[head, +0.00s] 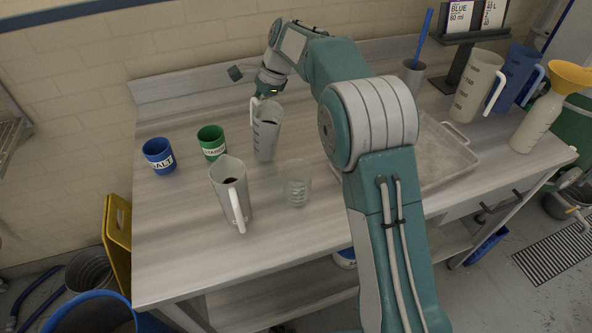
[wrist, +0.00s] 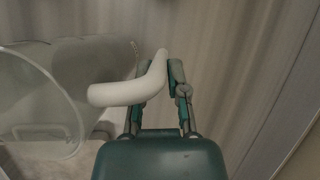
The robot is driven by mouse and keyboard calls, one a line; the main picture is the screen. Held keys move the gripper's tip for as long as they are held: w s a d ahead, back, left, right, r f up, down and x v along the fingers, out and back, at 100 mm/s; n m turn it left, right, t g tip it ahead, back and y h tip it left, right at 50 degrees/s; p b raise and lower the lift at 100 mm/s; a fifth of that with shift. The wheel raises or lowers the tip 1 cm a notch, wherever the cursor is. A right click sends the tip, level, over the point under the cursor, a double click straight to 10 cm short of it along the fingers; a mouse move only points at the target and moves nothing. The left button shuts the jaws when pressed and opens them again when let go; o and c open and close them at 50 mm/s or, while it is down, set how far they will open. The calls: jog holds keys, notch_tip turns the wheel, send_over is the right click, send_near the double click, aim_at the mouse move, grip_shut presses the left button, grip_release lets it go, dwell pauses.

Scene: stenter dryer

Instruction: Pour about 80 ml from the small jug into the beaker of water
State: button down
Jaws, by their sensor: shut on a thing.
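My gripper (head: 258,98) is shut on the white handle of a narrow, see-through grey jug (head: 266,132) with measuring marks. This jug is upright, with something dark showing inside near its top; I cannot tell whether its base touches the bench. In the wrist view my fingers (wrist: 160,74) close around the white handle (wrist: 125,92), and the clear jug wall (wrist: 40,95) is at left. A small clear beaker (head: 298,187) stands on the bench in front and to the right of the held jug. Its water level is too faint to tell.
A wider grey jug (head: 230,190) with dark contents stands left of the beaker. A blue salt cup (head: 158,156) and green cup (head: 211,142) are at left. A tray (head: 450,160), large jug (head: 476,86), blue jug (head: 516,78) and funnel-topped bottle (head: 538,122) are at right. The front bench is clear.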

aim_at(265, 109)
jog(key=s+t, duration=0.1)
jog(key=s+d+r+t+y, duration=0.1)
jog(key=shift+r+n+t+y, duration=0.3)
jog(key=shift+s+d+r+t+y, duration=0.2)
jog(key=shift+s+d+t+y, duration=0.35)
jog(key=shift+s+t, duration=0.25)
jog(key=shift+s+d+r+n+t+y+p, duration=0.1)
jog(key=shift+s+d+n+t+y+p, duration=0.1)
jog(key=shift+s+n+t+y+p, duration=0.3)
jog(key=shift+s+d+r+t+y, duration=0.15)
jog(key=shift+r+t+y, duration=0.3)
jog(key=shift+r+t, duration=0.35)
jog(key=shift+s+d+r+p, duration=0.15)
jog(key=shift+r+p, duration=0.15)
jog(key=shift+r, duration=0.1)
jog(key=shift+s+d+r+n+t+y+p, duration=0.3)
jog(key=shift+s+r+t+y, duration=0.1)
jog(key=shift+r+t+y, duration=0.25)
jog(key=shift+s+d+r+n+t+y+p, duration=0.2)
jog(key=shift+s+r+n+t+y+p, duration=0.15)
jog(key=shift+r+t+y, duration=0.25)
dwell(1.0)
